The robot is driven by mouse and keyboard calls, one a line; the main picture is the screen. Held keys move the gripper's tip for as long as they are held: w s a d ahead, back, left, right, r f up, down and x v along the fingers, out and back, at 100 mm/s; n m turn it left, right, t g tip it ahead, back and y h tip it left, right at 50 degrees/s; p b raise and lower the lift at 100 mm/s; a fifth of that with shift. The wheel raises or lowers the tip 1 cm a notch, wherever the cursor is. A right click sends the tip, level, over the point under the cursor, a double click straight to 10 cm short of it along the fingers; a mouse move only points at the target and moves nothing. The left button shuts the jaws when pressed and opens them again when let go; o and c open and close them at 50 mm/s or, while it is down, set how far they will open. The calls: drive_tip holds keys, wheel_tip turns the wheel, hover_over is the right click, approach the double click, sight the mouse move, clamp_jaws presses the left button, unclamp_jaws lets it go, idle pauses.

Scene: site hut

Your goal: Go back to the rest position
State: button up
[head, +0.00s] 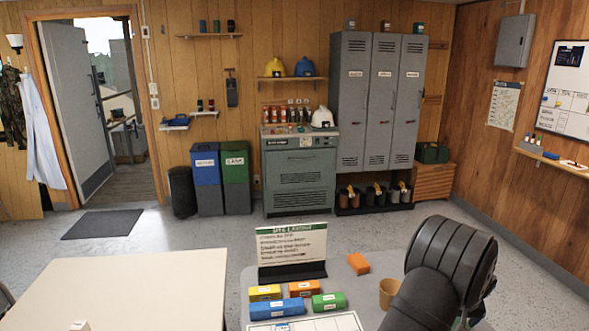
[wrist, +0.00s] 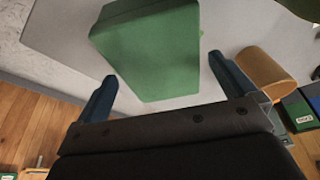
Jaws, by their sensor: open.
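My gripper (wrist: 162,68) shows in the wrist view with its two dark blue fingers spread wide apart. A green block (wrist: 150,50) lies on a pale grey surface (wrist: 60,35) beyond the fingers. No finger is seen closed on it; the exact gap to it is hard to tell. In the head view my dark arm fills the lower right and my gripper's fingers cannot be made out there.
A tan cup (head: 388,292) stands beside my arm; a tan round thing (wrist: 265,68) shows near the right finger. An orange block (head: 358,264), several labelled blocks and a sign (head: 291,245) are on the grey table. The cream table (head: 140,290) at left is mostly clear.

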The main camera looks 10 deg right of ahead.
drive_tip(key=x, duration=0.3)
drive_tip(key=shift+f, duration=0.25)
drive_tip(key=shift+w+d+r, duration=0.1)
drive_tip(key=shift+w+r, duration=0.05)
drive_tip(key=shift+r, duration=1.7)
